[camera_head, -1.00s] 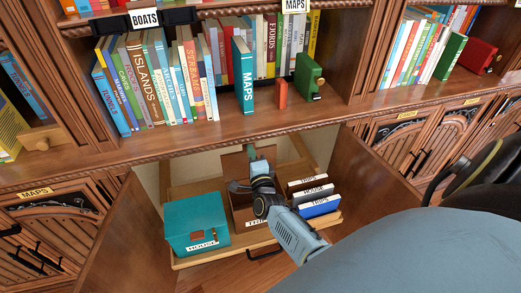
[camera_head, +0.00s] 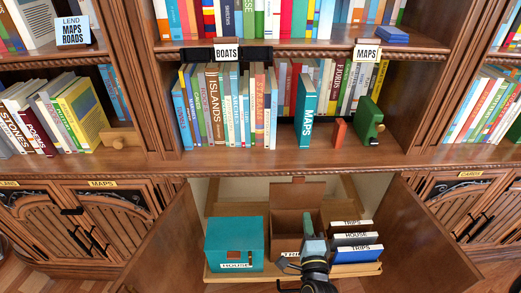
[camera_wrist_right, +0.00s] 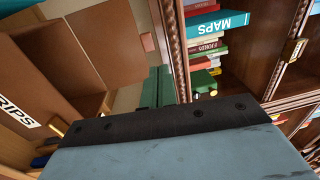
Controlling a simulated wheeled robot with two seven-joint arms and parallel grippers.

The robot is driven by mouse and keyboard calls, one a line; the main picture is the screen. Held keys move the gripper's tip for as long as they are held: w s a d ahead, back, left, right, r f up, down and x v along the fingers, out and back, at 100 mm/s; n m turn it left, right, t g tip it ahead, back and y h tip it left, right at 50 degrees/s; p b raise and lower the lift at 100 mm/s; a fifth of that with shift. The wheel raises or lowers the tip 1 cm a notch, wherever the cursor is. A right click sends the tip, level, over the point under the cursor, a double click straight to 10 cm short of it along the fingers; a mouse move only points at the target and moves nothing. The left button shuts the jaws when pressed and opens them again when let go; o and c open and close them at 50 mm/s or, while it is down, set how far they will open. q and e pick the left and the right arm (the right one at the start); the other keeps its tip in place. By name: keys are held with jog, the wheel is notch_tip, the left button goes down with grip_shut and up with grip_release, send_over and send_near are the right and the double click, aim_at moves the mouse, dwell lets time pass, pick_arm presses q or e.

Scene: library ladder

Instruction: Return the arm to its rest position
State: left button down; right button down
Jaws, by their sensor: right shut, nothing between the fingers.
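My right gripper (camera_head: 308,220) is shut and empty. In the head view it shows at the bottom centre, in front of the brown box (camera_head: 287,225), whose lid (camera_head: 297,193) stands open. The gripper hides part of the box and its label. My right wrist camera looks over a blue-grey and black part of my own arm or hand, with the open brown box (camera_wrist_right: 85,55) at its left. My left gripper is in neither view.
A pull-out shelf (camera_head: 225,279) between two open cabinet doors (camera_head: 160,240) carries the brown box, a teal HOUSE box (camera_head: 235,243) and upright TRIPS and HOUSE binders (camera_head: 357,254). Above are bookshelves with a teal MAPS book (camera_head: 306,107) and a green object (camera_head: 369,120).

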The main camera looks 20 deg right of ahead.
jog(key=s+a+f+n+g+y, duration=0.2)
jog(key=s+a+f+n, duration=0.15)
jog(key=f, duration=0.35)
jog(key=s+a+f+n+g+y, duration=0.25)
jog(key=s+f+n, duration=0.2)
jog(key=f, duration=0.35)
jog(key=s+a+f+n+g+y, duration=0.2)
jog(key=s+f+n+y, duration=0.1)
jog(key=f+n, duration=0.3)
jog(key=s+d+f+n+g, duration=0.1)
jog(key=s+f+n+g, duration=0.4)
jog(key=s, duration=0.8)
jog(key=s+d+f+n+g, duration=0.2)
jog(key=s+f+n+g, duration=0.3)
jog(key=s+f, duration=0.4)
jog(key=s+n, duration=0.1)
jog(key=s, duration=0.3)
jog(key=shift+s+d, duration=0.15)
jog(key=shift+d, duration=0.05)
jog(key=shift+h, duration=0.25)
